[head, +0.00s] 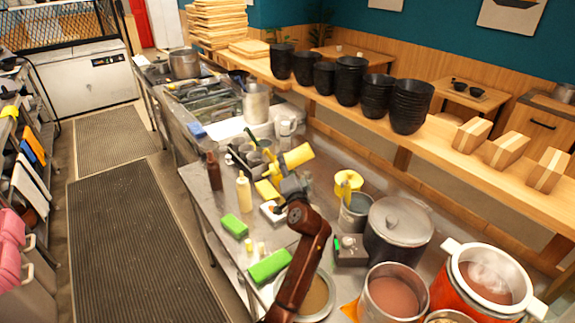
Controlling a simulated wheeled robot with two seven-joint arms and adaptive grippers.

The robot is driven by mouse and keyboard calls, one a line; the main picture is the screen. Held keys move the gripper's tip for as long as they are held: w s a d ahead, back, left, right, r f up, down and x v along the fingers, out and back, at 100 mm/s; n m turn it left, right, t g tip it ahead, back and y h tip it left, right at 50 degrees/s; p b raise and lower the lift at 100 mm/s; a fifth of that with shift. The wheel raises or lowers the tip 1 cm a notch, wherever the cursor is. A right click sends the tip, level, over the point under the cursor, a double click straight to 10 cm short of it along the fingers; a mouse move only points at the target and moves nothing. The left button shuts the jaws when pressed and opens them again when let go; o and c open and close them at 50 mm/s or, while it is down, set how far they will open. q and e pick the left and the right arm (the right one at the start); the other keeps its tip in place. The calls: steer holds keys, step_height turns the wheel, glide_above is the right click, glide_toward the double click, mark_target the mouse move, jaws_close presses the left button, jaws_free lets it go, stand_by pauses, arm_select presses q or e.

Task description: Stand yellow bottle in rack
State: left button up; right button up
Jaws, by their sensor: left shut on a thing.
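A yellow bottle (296,156) is tilted almost onto its side above the steel counter. My left gripper (289,178) is shut on it, and the grey fingers hide part of its lower side. A dark rack (236,157) with metal cups in it stands just left of the held bottle. The bottle's left end is close to the rack, and I cannot tell whether they touch. A paler yellow bottle (243,193) stands upright in front of the rack, and a dark red-brown bottle (214,171) stands to its left. My right gripper is not in view.
A yellow sponge (267,191), green blocks (269,266) and a white jug (286,130) crowd the steel counter. A pot with a yellow-topped item (348,183) and a large lidded pot (398,222) stand to the right. Black bowls (409,107) line the wooden shelf behind.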

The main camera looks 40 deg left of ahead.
arm_select(q)
steer(key=shift+s+d+r+m+p, duration=0.1)
steer(key=shift+r+m+p, duration=0.2)
steer(key=shift+r+p, duration=0.1)
step_height(320, 180, up, 5)
steer(key=m+p, duration=0.7)
steer(key=p, duration=0.3)
steer(key=shift+f+m, duration=0.15)
steer(key=shift+m, duration=0.15)
steer(key=m+p, duration=0.7)
steer(key=p, duration=0.1)
steer(key=shift+f+m+t+h, duration=0.1)
steer(key=shift+m+t+h, duration=0.2)
steer(key=shift+m+t, duration=0.1)
steer(key=m+p, duration=0.7)
steer(key=p, duration=0.2)
steer(key=shift+f+p, duration=0.1)
steer(key=shift+p, duration=0.25)
steer(key=shift+f+m+p, duration=0.2)
steer(key=shift+m+p, duration=0.35)
steer(key=shift+m, duration=0.15)
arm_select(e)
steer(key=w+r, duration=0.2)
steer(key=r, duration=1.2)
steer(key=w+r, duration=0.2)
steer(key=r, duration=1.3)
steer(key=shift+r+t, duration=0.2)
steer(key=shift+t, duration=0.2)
arm_select(q)
steer(key=shift+f, duration=0.1)
